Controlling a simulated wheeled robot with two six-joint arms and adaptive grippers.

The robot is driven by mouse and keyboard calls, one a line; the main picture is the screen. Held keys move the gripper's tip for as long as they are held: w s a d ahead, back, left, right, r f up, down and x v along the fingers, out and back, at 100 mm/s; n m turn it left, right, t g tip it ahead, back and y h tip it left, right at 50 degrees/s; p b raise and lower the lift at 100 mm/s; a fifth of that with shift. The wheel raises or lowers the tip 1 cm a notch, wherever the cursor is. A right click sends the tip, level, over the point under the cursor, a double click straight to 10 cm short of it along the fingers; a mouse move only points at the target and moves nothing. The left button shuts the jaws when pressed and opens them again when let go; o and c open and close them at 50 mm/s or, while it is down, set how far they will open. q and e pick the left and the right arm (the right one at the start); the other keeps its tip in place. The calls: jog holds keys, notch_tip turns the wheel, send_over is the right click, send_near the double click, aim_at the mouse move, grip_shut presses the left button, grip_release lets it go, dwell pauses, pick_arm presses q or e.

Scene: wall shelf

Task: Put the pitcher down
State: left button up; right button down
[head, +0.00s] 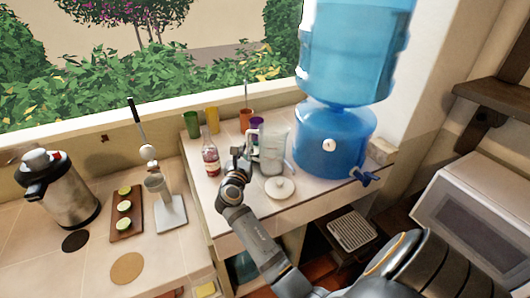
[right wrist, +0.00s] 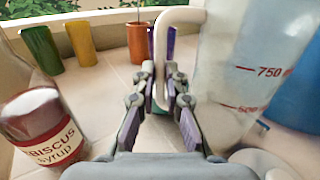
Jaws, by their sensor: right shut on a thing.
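The clear pitcher (head: 272,152) is over the tiled counter beside the blue water dispenser. It looks upright. In the right wrist view the pitcher (right wrist: 245,70) fills the right side, with red volume marks and a pale handle (right wrist: 172,25). My right gripper (head: 248,150) is to the left of the pitcher body. In the right wrist view its fingers (right wrist: 160,100) are shut on the handle, one on each side. I cannot tell whether the pitcher's base touches the counter. My left gripper is not in view.
A hibiscus syrup bottle (head: 210,158) stands close left of my right gripper. Green (head: 192,124), yellow (head: 212,119) and purple (head: 257,125) cups and an orange pot (head: 246,120) stand behind. A white lid (head: 280,188) lies in front of the pitcher. The water dispenser (head: 333,140) is close right.

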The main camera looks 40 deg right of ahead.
jog(key=shift+f, duration=0.3)
jog(key=shift+r, duration=0.15)
jog(key=shift+d+r, duration=0.1)
jog(key=shift+r, duration=0.35)
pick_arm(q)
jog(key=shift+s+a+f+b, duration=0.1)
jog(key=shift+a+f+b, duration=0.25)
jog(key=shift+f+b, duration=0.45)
pick_arm(e)
notch_tip(320, 180, up, 27)
jog(key=shift+w, duration=0.1)
